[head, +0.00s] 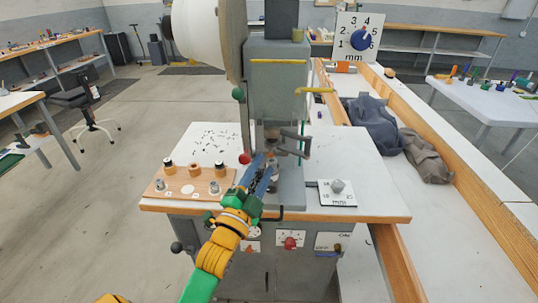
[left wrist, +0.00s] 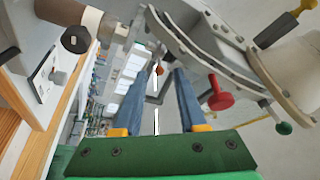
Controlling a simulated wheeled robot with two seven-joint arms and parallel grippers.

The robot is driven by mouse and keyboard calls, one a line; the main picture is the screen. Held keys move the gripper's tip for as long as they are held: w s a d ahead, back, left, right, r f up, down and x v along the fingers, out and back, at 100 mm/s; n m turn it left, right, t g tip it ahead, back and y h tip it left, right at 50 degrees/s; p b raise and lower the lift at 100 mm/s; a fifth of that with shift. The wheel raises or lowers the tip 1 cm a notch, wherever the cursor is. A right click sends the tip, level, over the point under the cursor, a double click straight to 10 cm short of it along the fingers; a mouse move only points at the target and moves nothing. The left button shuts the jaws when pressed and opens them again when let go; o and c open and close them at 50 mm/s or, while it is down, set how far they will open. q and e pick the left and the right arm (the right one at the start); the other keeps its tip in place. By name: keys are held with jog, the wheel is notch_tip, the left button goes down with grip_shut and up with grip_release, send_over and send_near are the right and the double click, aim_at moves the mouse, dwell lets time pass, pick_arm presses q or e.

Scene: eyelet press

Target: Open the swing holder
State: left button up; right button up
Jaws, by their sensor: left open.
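The grey press (head: 275,90) stands on a white-topped bench with a wooden edge. A dark grey jointed arm (head: 297,140), which looks like the swing holder, sticks out to the right at its working height; I cannot tell how far it is swung. My left gripper (head: 265,163) is in front of the press, just left of and below this arm. In the left wrist view its two blue fingers (left wrist: 159,75) are apart. A thin grey bracket shows between or behind them; contact is unclear.
A red knob (head: 244,158) and a green knob (head: 238,94) stick out on the press's left. A wooden board (head: 172,194) with several small parts lies left, and a dial plate (head: 338,193) lies right. Cloths (head: 372,125) lie in the long wooden-sided trough.

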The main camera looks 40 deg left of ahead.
aim_at(286, 148)
pick_arm(q)
jog(key=x, duration=0.3)
jog(key=shift+w, duration=0.4)
jog(key=shift+s, duration=0.1)
grip_shut()
dwell(0.9)
